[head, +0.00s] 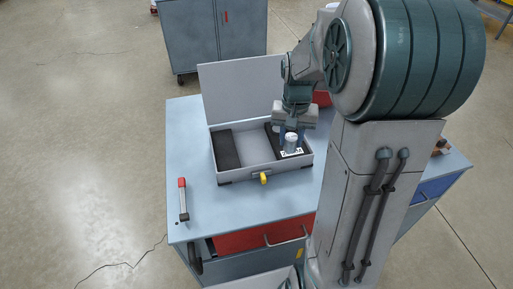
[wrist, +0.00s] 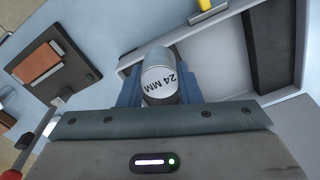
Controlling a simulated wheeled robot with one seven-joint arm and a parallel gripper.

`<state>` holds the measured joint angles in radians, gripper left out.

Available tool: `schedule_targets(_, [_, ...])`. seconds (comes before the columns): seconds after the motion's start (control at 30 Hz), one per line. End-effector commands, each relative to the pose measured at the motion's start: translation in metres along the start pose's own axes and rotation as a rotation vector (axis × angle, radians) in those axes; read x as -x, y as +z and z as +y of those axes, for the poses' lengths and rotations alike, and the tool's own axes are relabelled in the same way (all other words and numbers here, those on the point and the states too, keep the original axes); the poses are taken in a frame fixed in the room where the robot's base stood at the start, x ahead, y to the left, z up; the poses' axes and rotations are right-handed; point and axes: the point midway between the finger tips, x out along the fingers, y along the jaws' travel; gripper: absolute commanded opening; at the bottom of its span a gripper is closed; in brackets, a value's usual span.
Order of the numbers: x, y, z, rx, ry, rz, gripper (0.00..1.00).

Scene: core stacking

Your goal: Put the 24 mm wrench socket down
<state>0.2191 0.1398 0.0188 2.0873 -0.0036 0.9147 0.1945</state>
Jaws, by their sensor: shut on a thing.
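The 24 mm wrench socket (head: 291,139) is a silver cylinder. In the wrist view the socket (wrist: 160,82) shows its "24 MM" marking, between the blue fingers. My gripper (head: 290,134) is shut on it, pointing down over the right part of an open grey case (head: 240,172). A white patch with dark marks (head: 291,153) shows just below the socket. I cannot tell whether the socket touches the case floor. In the wrist view the case (wrist: 214,52) lies beyond and to the right of the socket.
The case stands on a blue-grey workbench (head: 245,204), lid (head: 232,92) raised at the back. Dark strips (head: 227,150) line its inside, and a yellow latch (head: 264,178) is at its front. A red-ended tool (head: 183,200) lies at the bench's left front. Bench space left of the case is clear.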

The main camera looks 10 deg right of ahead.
Motion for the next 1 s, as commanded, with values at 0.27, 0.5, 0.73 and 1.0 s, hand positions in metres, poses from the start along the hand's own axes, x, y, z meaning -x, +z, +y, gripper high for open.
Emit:
schedule_targets(0.27, [-0.036,-0.005,-0.063,0.005,0.001,-0.003,0.05])
schedule_targets(0.5, [-0.052,-0.008,-0.086,0.002,0.000,-0.001,0.05])
schedule_targets(0.73, [-0.081,-0.008,-0.086,0.000,0.002,-0.004,0.05])
schedule_targets(1.0, [-0.092,-0.009,-0.086,0.000,-0.001,0.002,0.05])
